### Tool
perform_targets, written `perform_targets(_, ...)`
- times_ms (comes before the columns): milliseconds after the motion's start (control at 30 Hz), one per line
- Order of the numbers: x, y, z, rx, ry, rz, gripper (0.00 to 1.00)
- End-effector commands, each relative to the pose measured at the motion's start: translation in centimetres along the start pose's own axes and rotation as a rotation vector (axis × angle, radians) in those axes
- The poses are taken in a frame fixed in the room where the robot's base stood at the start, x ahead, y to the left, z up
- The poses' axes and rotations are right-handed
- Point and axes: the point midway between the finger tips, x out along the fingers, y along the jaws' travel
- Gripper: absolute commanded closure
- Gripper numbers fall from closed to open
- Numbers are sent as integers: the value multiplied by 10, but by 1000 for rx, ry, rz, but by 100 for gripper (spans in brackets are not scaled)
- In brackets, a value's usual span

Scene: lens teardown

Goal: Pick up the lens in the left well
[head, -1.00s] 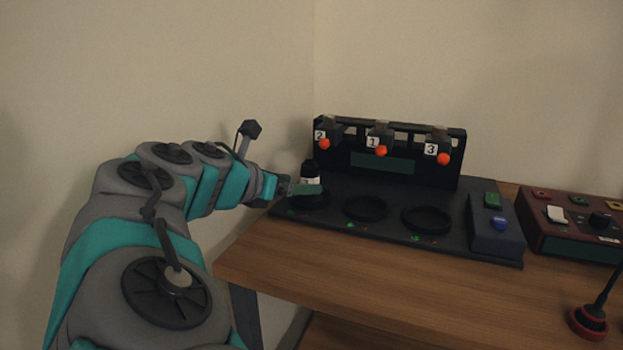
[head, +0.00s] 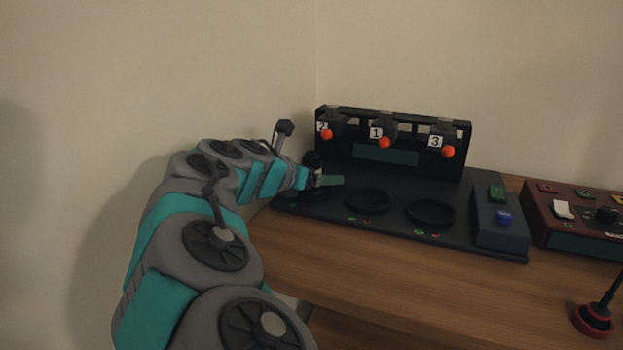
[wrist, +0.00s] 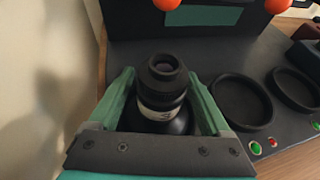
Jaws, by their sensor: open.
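The lens (wrist: 165,90) is black with a pale label band and stands upright in the left well of the dark station. In the head view the lens (head: 312,161) shows partly behind my gripper. My gripper (wrist: 165,98) is open, with a green finger on each side of the lens in the wrist view. I cannot tell whether the fingers touch it. In the head view my gripper (head: 327,181) is at the left well. The left well's rim is mostly hidden by the lens and my gripper.
The middle well (head: 367,201) and right well (head: 430,213) look empty. Behind them stands a black rack (head: 390,155) with orange knobs and labels 2, 1 and 3. A wall is close on the left.

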Motion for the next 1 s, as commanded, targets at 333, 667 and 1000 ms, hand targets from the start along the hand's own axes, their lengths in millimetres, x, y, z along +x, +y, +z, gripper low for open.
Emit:
perform_targets(333, 0, 0, 0, 0, 0, 1, 47)
perform_targets(667, 0, 0, 0, 0, 0, 1, 84)
perform_targets(1000, 0, 0, 0, 0, 0, 1, 100)
